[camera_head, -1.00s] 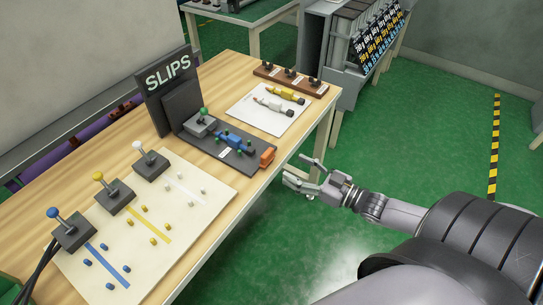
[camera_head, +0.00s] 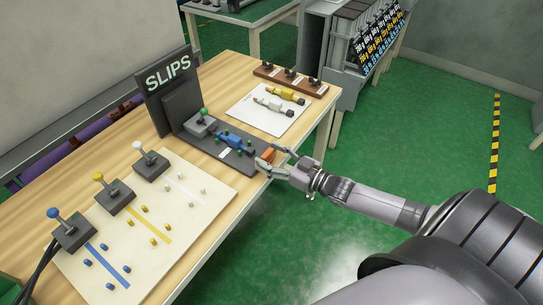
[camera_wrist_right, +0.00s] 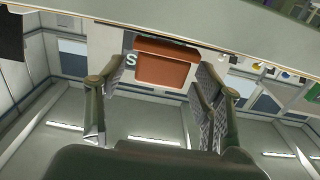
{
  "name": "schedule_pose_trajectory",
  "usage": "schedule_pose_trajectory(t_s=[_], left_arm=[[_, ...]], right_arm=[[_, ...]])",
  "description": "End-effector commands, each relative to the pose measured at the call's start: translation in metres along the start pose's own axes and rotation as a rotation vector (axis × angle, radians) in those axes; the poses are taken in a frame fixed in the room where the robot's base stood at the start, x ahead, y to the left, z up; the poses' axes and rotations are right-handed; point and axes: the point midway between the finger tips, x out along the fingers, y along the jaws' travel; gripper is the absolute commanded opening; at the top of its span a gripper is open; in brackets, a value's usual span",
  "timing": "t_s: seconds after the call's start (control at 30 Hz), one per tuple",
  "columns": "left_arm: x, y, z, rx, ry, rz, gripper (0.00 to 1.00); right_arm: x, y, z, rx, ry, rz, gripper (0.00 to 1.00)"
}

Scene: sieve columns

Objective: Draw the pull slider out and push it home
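The orange end block (camera_head: 268,155), seemingly the slider's handle, sits at the front end of a dark grey base (camera_head: 240,159) carrying a blue body (camera_head: 231,141) with green knobs. My right gripper (camera_head: 273,161) is open at the table's front edge, its fingers reaching to either side of the orange block. In the right wrist view the orange block (camera_wrist_right: 165,68) shows between and beyond the two spread fingers (camera_wrist_right: 157,100); contact cannot be told. My left gripper is not in view.
A board with coloured pegs and stripes (camera_head: 205,206) lies at the near left, with several lever boxes (camera_head: 115,194) along its back edge. A SLIPS sign (camera_head: 168,77) stands behind the dark base. A white sheet with two tools (camera_head: 265,121) lies beyond it. The green floor in front is clear.

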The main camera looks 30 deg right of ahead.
Motion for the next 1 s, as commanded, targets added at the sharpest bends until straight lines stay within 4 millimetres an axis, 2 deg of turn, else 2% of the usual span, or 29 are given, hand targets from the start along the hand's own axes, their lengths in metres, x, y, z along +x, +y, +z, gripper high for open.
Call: schedule_pose_trajectory(t_s=[0.07, 0.9, 1.0], left_arm=[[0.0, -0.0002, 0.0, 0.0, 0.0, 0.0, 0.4], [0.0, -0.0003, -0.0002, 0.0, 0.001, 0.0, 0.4], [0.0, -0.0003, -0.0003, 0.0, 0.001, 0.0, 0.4]], right_arm=[[-0.0001, -0.0001, -0.0001, 0.0, 0.0, 0.0, 0.56], [-0.0003, 0.0, -0.0003, -0.001, 0.001, 0.0, 0.0], [-0.0003, 0.0001, -0.0003, -0.001, 0.001, 0.0, 0.0]])
